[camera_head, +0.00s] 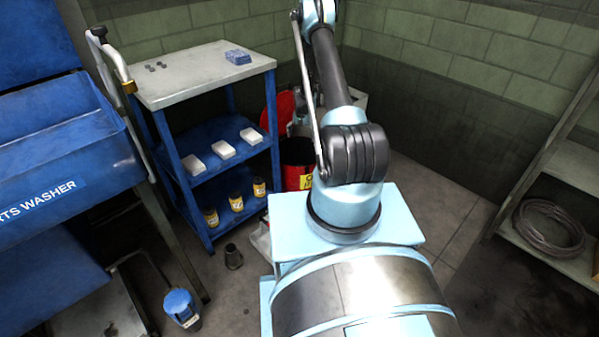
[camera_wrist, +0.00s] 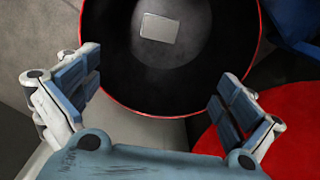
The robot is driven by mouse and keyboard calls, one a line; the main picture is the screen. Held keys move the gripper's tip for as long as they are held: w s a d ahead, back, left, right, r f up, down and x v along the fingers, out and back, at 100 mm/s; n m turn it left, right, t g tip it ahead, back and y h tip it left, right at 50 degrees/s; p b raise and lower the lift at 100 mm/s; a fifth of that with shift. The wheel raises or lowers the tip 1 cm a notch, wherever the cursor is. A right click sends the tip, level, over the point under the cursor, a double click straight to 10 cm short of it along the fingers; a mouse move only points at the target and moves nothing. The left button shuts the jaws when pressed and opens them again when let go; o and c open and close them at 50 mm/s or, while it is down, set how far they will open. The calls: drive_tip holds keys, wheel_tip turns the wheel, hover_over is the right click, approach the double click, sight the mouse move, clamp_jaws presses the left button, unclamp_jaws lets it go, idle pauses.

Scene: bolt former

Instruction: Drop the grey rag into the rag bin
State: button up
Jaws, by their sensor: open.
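The rag bin (camera_wrist: 112,88) is round, with a red rim and a dark inside, and lies below my gripper in the wrist view. In the head view the red bin (camera_head: 291,178) stands on the floor beside the blue cart, partly hidden by my arm. A flat pale grey rectangle, which looks like the grey rag (camera_wrist: 160,28), lies inside the rim, apart from my fingers. My gripper (camera_wrist: 157,95) is open and empty, with its fingers spread over the near part of the bin. In the head view my arm hides the gripper.
The red lid (camera_wrist: 285,135) is beside the bin. The blue cart (camera_head: 172,85) holds pale folded pieces (camera_head: 222,149) and yellow-labelled jars (camera_head: 236,201). A parts washer (camera_head: 60,160) is at left. A shelf with a coiled hose (camera_head: 548,228) is at right.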

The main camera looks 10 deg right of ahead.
wheel_tip(320, 180, up, 12)
drive_tip(key=shift+f, duration=0.15)
idle(0.4)
idle(0.3)
drive_tip(key=s+r+n, duration=0.1)
drive_tip(key=s+r, duration=0.6)
drive_tip(key=r, duration=0.6)
drive_tip(key=s+r+n, duration=0.1)
drive_tip(key=s+r, duration=0.6)
drive_tip(key=r, duration=0.6)
drive_tip(key=s+r+n+t, duration=0.1)
drive_tip(key=s+r, duration=0.3)
drive_tip(key=s, duration=0.4)
drive_tip(key=s+r, duration=0.5)
drive_tip(key=s, duration=0.4)
drive_tip(key=s+f+n, duration=0.1)
drive_tip(key=s+f, duration=0.2)
drive_tip(key=s, duration=0.9)
drive_tip(key=s+d+f+n+t, duration=0.1)
drive_tip(key=s+f, duration=0.2)
drive_tip(key=s, duration=1)
drive_tip(key=shift+s+f, duration=0.2)
drive_tip(key=shift+f, duration=0.05)
